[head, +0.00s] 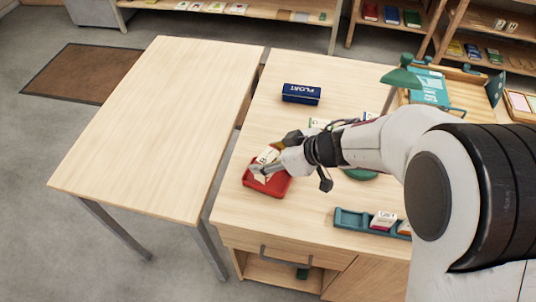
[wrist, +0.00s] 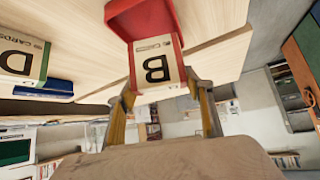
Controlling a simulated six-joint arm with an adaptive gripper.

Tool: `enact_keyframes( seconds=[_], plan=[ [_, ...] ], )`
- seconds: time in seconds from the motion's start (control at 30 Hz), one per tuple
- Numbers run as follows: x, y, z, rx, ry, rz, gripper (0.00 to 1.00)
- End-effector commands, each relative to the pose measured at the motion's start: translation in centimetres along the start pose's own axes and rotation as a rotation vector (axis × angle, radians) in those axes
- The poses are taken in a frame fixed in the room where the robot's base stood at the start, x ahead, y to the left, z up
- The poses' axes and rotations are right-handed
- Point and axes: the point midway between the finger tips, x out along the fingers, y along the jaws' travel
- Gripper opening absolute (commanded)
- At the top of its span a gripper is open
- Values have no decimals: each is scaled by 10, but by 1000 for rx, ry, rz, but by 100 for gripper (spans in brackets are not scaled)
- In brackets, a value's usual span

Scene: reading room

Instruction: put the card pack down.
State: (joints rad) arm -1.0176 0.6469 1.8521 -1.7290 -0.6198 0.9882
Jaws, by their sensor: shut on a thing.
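My gripper (head: 268,162) is shut on a cream card pack (head: 266,155) marked with a black letter B. In the wrist view the pack (wrist: 158,70) sits between the two yellowish fingers of my gripper (wrist: 163,96), with its red and white edge showing. A small red tray (head: 277,189) lies right under the gripper on the desk, and it also shows in the wrist view (wrist: 125,18). The pack's far end overlaps the tray. I cannot tell whether it touches the tray floor.
A card pack marked D (wrist: 22,58) and a dark blue FLOAT box (head: 301,94) are on the desk (head: 262,118). A green lamp (head: 401,77) and a teal rack with packs (head: 350,220) are close to my arm. The table (head: 160,120) at left is bare.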

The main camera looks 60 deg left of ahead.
Motion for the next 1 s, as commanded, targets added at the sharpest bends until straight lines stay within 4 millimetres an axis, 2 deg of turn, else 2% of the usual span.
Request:
enact_keyframes(
  seconds=[0.53, 0.57, 0.6, 1.0],
  plan=[
    [6, 0, 6, 0, 0, 0, 29],
    [6, 0, 6, 1, 0, 0, 57],
    [6, 0, 6, 1, 0, 0, 67],
    [5, 0, 5, 0, 0, 0, 68]
  ],
)
